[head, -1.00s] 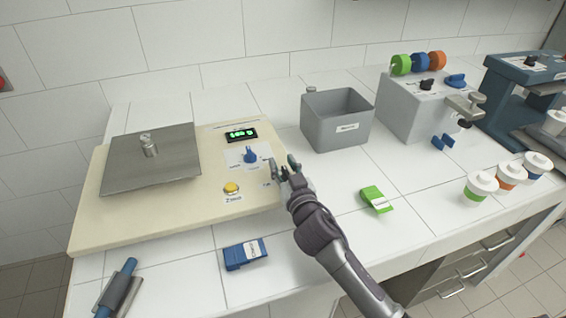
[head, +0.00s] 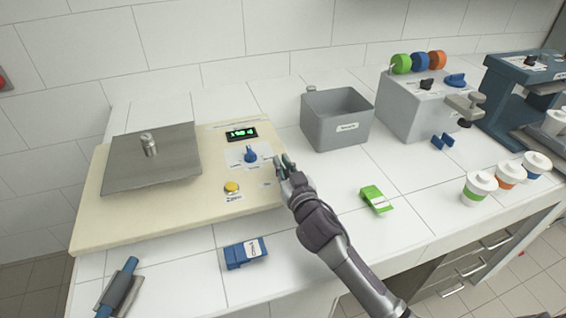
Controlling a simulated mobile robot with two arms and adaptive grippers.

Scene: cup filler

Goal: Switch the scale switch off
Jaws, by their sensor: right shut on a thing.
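The scale (head: 120,225) is a cream base with a grey metal plate on its left. The blue scale switch (head: 250,154) is a knob on a white label, below a lit green display (head: 242,134). My right gripper (head: 282,161) is just right of the knob at the base's right edge, with a small gap showing between them. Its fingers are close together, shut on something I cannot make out.
A weight (head: 149,144) stands on the plate. A yellow button (head: 232,187) is below the knob. A grey bin (head: 337,118) is behind my right gripper. A blue packet (head: 246,253) and a green packet (head: 376,199) lie in front. Lidded cups (head: 478,188) stand at right.

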